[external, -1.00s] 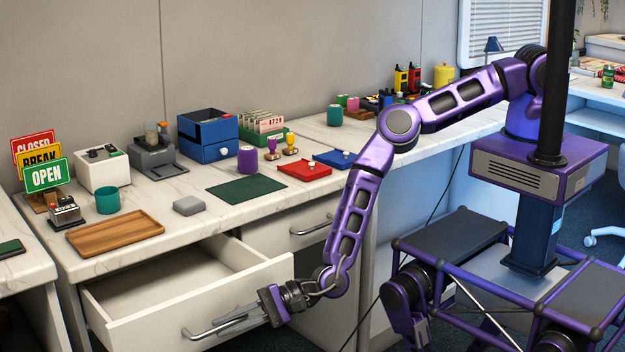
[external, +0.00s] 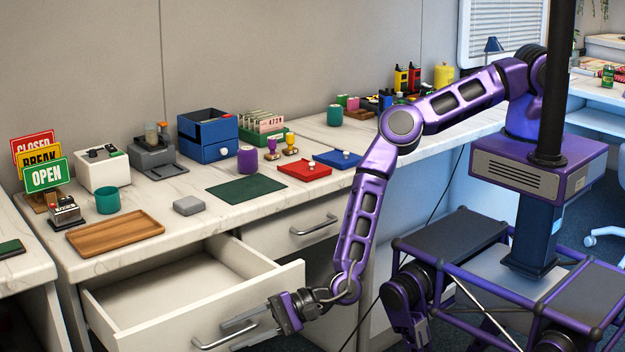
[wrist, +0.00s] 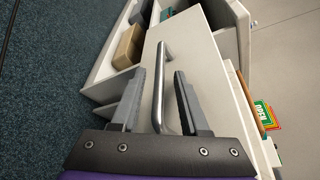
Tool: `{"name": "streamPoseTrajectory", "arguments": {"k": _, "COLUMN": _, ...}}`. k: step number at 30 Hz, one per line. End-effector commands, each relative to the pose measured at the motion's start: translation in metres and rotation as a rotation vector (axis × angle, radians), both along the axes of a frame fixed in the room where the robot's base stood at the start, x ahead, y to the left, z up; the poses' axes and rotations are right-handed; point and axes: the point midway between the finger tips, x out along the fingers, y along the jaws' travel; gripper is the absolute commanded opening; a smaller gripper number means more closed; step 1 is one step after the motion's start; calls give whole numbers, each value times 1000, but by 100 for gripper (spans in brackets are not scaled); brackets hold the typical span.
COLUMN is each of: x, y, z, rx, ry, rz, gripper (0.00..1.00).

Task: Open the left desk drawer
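The left desk drawer (external: 262,302) is pulled well out from under the marble-look desktop, and the part of its inside that shows in the external view looks empty. Its metal bar handle (external: 222,338) is on the white front. In the wrist view the handle (wrist: 159,85) runs between the two grey fingers, with gaps visible on both sides. My gripper (external: 240,324) is open, at the handle in front of the drawer; it also shows in the wrist view (wrist: 157,85). Any contact between finger and handle is not clear.
A second drawer with its own handle (external: 314,225) is shut to the right. Above stand a wooden tray (external: 115,233), a teal cup (external: 107,200) and an OPEN sign (external: 45,174). In the wrist view a tan block (wrist: 128,45) lies in a white compartment. Blue carpet (wrist: 60,80) is clear.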

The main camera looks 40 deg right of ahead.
Motion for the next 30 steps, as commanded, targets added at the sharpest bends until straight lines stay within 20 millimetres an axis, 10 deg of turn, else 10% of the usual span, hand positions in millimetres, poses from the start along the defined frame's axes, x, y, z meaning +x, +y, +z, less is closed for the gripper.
{"name": "streamPoseTrajectory", "arguments": {"k": 13, "x": -5, "y": -18, "z": 4, "rx": -2, "ry": 2, "rz": 0, "gripper": 45}}
{"name": "streamPoseTrajectory", "arguments": {"k": 30, "x": -36, "y": -109, "z": 25, "rx": -2, "ry": 2, "rz": 1, "gripper": 45}}
